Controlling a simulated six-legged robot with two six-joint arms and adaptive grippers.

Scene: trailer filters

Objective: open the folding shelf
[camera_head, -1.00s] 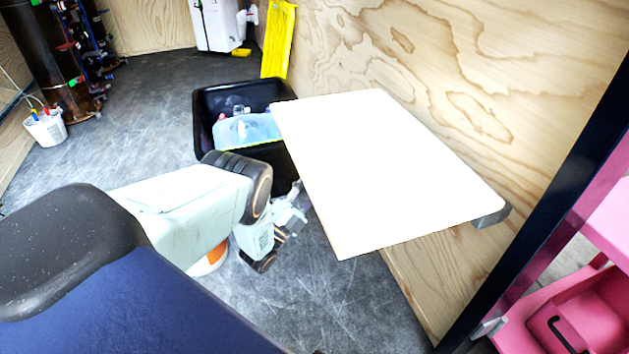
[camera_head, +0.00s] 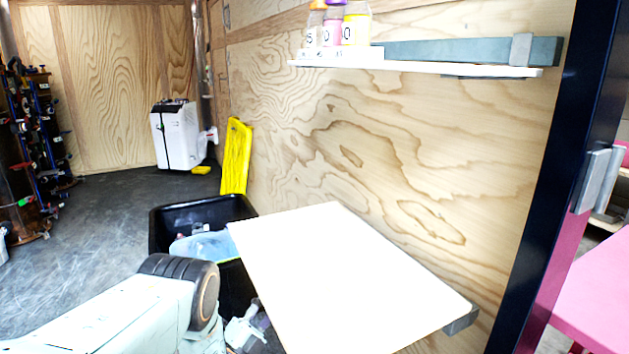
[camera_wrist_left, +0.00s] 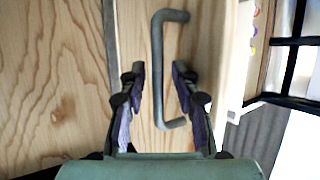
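The folding shelf (camera_head: 345,280) is a pale flat board standing out level from the plywood wall, with a grey piece at its right corner. My left arm comes in from the left, with its wrist low beside the board's left edge; its fingers are not clear there. In the left wrist view my left gripper (camera_wrist_left: 159,68) is open, with its two fingers apart. A grey bar handle (camera_wrist_left: 157,60) on a wooden panel shows between the fingers, with no visible grip on it. I cannot tell which panel this is. My right gripper is not in view.
A black bin (camera_head: 205,211) with clear containers stands behind the board. A wall shelf (camera_head: 420,67) with several bottles is above. A dark post (camera_head: 548,180) stands at the right. A yellow panel (camera_head: 236,157) leans on the wall.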

